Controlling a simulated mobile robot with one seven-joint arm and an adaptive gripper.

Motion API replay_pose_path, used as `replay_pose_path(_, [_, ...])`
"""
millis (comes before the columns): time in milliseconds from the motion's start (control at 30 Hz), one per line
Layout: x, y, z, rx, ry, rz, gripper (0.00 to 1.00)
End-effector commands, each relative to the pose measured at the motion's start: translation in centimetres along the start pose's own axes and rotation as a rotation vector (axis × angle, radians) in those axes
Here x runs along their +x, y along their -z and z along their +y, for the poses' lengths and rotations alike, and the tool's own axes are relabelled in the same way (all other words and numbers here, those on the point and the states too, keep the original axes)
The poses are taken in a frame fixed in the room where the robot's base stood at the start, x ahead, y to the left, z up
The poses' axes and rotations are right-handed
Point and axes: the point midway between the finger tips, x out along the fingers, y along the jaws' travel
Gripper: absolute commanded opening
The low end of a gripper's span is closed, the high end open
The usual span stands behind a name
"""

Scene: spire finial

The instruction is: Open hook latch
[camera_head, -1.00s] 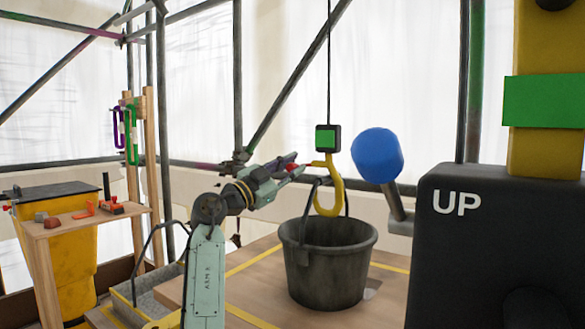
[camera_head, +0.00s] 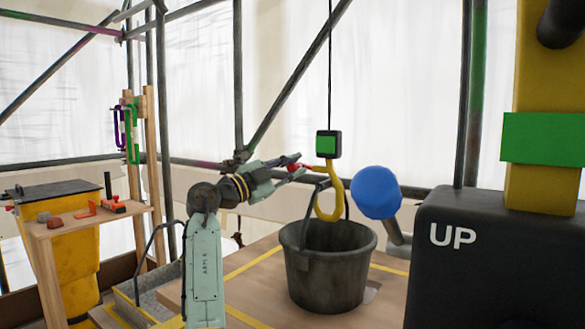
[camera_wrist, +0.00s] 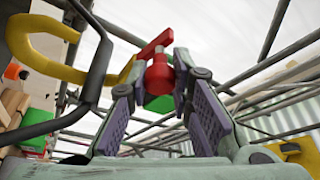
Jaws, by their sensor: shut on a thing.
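The yellow hook (camera_head: 329,205) hangs from a dark cable under a green-faced block (camera_head: 327,144), above the bucket. In the wrist view its curved part (camera_wrist: 42,62) is at the left. The red latch (camera_wrist: 158,70), with a round knob, sits between my gripper's fingertips at the hook's upper end. My gripper (camera_wrist: 160,84) is shut on the latch knob. In the head view, my gripper (camera_head: 294,169) reaches in from the left, and the latch detail is too small to tell. The bucket's dark handle (camera_wrist: 94,75) passes the hook; whether it bears on the hook is unclear.
A dark bucket (camera_head: 325,268) stands on the wooden deck below the hook. A blue ball knob (camera_head: 376,192) on a lever and a black box marked UP (camera_head: 455,270) are at the right. Scaffold tubes surround the place. A small wooden table (camera_head: 85,222) with tools is at the left.

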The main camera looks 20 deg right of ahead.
Motion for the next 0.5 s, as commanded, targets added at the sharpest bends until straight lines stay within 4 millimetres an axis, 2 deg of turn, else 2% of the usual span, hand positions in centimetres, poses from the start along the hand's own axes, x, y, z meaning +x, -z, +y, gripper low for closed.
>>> replay_pose_path(100, [0.0,-0.06,-0.03,-0.001,0.002,-0.002,0.0])
replay_pose_path(133, [0.0,-0.06,-0.03,-0.001,0.002,-0.002,0.21])
replay_pose_path(400, [0.0,-0.03,-0.01,-0.001,0.001,-0.001,0.39])
replay_pose_path(500, [0.0,-0.02,-0.01,-0.001,0.001,-0.001,0.41])
